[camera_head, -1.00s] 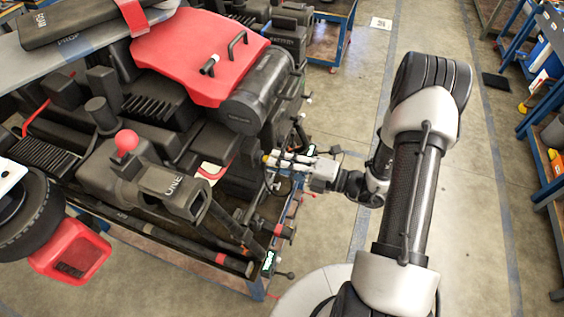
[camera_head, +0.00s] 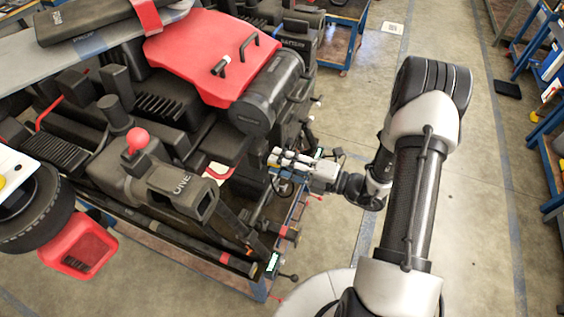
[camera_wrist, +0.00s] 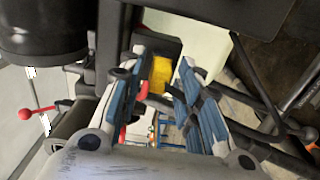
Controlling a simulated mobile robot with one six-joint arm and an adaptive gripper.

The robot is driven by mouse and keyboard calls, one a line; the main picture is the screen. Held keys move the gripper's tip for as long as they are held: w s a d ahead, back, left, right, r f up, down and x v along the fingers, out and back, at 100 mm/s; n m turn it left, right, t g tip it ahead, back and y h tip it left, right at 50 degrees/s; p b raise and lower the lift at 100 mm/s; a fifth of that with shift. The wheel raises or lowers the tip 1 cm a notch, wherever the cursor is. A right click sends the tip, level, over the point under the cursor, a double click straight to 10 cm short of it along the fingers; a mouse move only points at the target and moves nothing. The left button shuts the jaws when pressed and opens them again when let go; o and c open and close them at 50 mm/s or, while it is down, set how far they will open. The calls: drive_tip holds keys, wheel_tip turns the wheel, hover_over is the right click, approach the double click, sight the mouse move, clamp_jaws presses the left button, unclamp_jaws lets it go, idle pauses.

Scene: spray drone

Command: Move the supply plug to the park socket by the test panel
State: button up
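My gripper (camera_head: 274,160) reaches left from my arm to the near right side of the spray drone's dark body (camera_head: 205,140). In the wrist view its two blue-padded fingers (camera_wrist: 164,72) are apart. A yellow block (camera_wrist: 161,74), possibly the supply plug, shows between and beyond the fingertips, in front of a dark box. I see no clear grip on it, and cannot tell if a finger touches it. In the head view the fingers hide that spot. A small green-lit panel (camera_head: 272,264) is at the frame's lower corner. I cannot make out the park socket for certain.
A red cover (camera_head: 205,50) and a black cylinder (camera_head: 268,92) stand close above my gripper. A red-knobbed lever (camera_wrist: 38,111) is left in the wrist view. A blue-edged bench (camera_head: 340,45) stands behind.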

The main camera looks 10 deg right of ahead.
drive_tip(key=shift+o, duration=0.4)
drive_tip(key=v, duration=1.2)
idle(0.3)
drive_tip(key=s+a+r+n+g+h+b, duration=0.2)
drive_tip(key=s+a+r+n+g, duration=0.25)
drive_tip(key=n, duration=0.65)
drive_tip(key=s+a+r+n+g+h+b, duration=0.2)
drive_tip(key=s+a+n+g, duration=0.2)
drive_tip(key=a+n+g, duration=0.45)
drive_tip(key=s+d+r+n+t+h+b, duration=0.2)
drive_tip(key=n+h, duration=0.3)
drive_tip(key=n, duration=0.7)
drive_tip(key=s+d+r+n+t+h+b, duration=0.2)
drive_tip(key=s+n+t+h, duration=0.3)
drive_tip(key=n, duration=0.6)
drive_tip(key=shift+s+d+r+n+h+b, duration=0.15)
drive_tip(key=shift+d+n+h+b, duration=0.2)
drive_tip(key=shift+d+b, duration=0.4)
